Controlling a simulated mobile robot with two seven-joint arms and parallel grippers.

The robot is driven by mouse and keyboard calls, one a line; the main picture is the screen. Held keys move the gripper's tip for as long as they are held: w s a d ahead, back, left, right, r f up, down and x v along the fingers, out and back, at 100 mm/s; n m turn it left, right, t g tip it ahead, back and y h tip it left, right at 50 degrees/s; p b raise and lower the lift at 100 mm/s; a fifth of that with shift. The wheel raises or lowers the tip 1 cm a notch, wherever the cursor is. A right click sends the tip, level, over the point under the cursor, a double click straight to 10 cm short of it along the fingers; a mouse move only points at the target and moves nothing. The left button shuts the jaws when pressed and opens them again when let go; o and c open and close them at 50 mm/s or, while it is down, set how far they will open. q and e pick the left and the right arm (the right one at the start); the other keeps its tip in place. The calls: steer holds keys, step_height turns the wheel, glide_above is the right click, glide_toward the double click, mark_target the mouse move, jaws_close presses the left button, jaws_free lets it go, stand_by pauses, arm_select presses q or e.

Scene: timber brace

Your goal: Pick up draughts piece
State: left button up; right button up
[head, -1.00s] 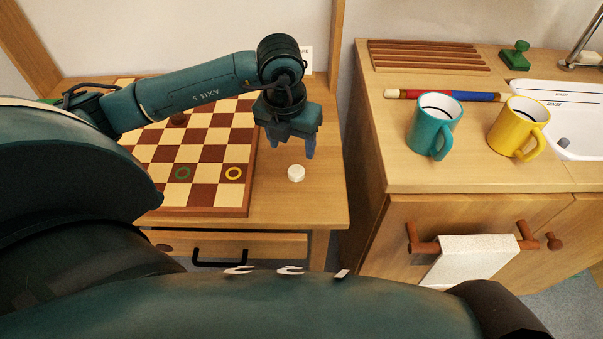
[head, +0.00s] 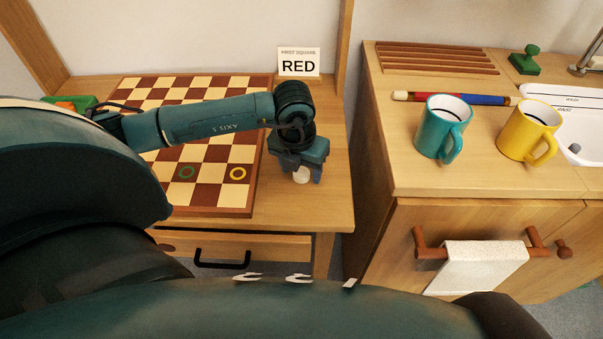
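The draughts piece (head: 301,176) is a small white disc on the wooden table, just right of the draughts board. My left gripper (head: 301,178) is directly over it, pointing down, with its fingers apart on either side of the piece. Whether the fingers touch it I cannot tell. My arm covers part of the board. My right gripper is not in view.
A card reading RED (head: 299,63) stands at the table's back. On the counter to the right are a teal mug (head: 436,135), a yellow mug (head: 519,131), a striped rod (head: 470,99) and a sink (head: 585,113). A gap separates table and counter.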

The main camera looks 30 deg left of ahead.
arm_select(q)
steer(key=c, duration=0.9)
steer(key=shift+c, duration=0.2)
